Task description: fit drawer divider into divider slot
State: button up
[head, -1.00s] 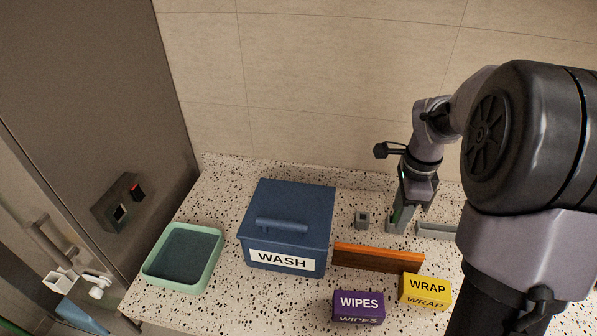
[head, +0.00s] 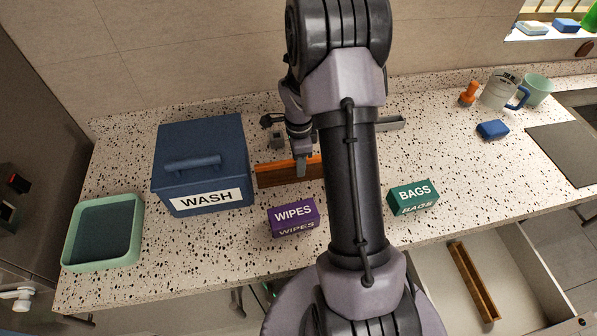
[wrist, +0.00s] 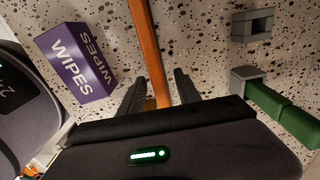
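The drawer divider looks to be the orange-brown wooden board (head: 277,174), standing on edge on the counter between the blue WASH box and my arm. In the wrist view the board (wrist: 148,45) runs down between the two fingers. My gripper (head: 302,166) is at the board, with its fingers open on either side of it (wrist: 160,92); I see a gap at the right finger. The right end of the board is hidden behind my arm in the head view. A long brown wooden strip (head: 472,280), possibly the divider slot, lies inside the open drawer (head: 440,285).
The purple WIPES box (head: 293,218) stands just in front of the board. The blue WASH box (head: 200,165) is left, the green BAGS box (head: 413,198) right. A grey block (wrist: 252,25) and a green-and-grey piece (wrist: 275,105) lie nearby.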

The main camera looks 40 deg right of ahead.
grip_shut()
dwell(1.4)
